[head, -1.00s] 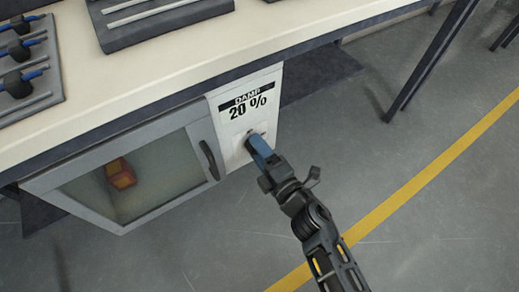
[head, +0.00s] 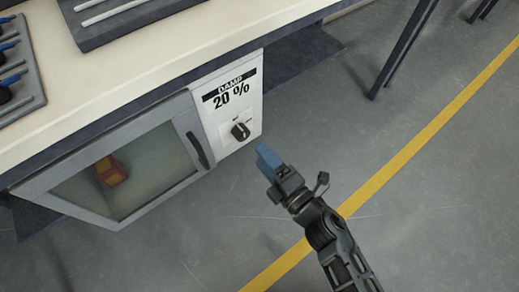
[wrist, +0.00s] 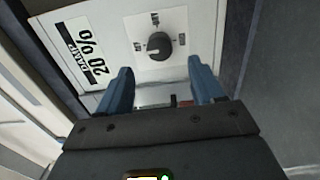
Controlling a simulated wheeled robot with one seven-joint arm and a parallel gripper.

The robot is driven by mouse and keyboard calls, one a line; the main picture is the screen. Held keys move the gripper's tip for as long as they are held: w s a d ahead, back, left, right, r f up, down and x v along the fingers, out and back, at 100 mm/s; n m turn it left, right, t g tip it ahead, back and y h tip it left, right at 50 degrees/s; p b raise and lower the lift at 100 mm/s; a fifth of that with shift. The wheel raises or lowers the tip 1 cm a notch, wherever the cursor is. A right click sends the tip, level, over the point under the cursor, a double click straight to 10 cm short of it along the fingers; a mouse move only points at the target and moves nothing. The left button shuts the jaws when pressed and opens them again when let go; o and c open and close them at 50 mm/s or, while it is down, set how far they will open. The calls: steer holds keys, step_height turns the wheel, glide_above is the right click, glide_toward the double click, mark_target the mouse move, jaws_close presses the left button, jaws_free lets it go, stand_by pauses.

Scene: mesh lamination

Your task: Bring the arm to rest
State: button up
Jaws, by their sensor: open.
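My gripper (head: 268,158) is open and empty, with blue fingers. In the head view it hangs in front of the white control panel, to the right of and below the dark knob (head: 240,131), apart from it. In the wrist view the knob (wrist: 159,45) shows beyond and between the two blue fingertips (wrist: 158,78), with nothing between the fingers. The panel (head: 233,102) carries a sign reading "DAMP 20 %".
A cabinet with a glass door and dark handle (head: 198,150) is left of the panel; an orange-red object (head: 111,170) is inside. The pale bench top (head: 150,62) is above, with dark trays on it. Open grey floor (head: 420,200) with a yellow line lies to the right.

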stand_by(0.5)
steer(key=s+d+r+m+t+h, duration=0.1)
steer(key=s+d+r+m+h, duration=0.35)
steer(key=s+d+m, duration=0.6)
steer(key=s+d+r+m+h, duration=0.3)
steer(key=s+d+r+m, duration=0.3)
steer(key=s, duration=0.7)
steer(key=s+d+r+m+g+h, duration=0.1)
steer(key=s+d+r+m+h, duration=0.15)
steer(key=s+r+m, duration=0.55)
step_height(320, 180, up, 20)
steer(key=p, duration=2)
steer(key=shift+w+a+r+p, duration=0.2)
steer(key=shift+w+a+p, duration=0.15)
steer(key=shift+p, duration=0.05)
steer(key=shift+m, duration=0.25)
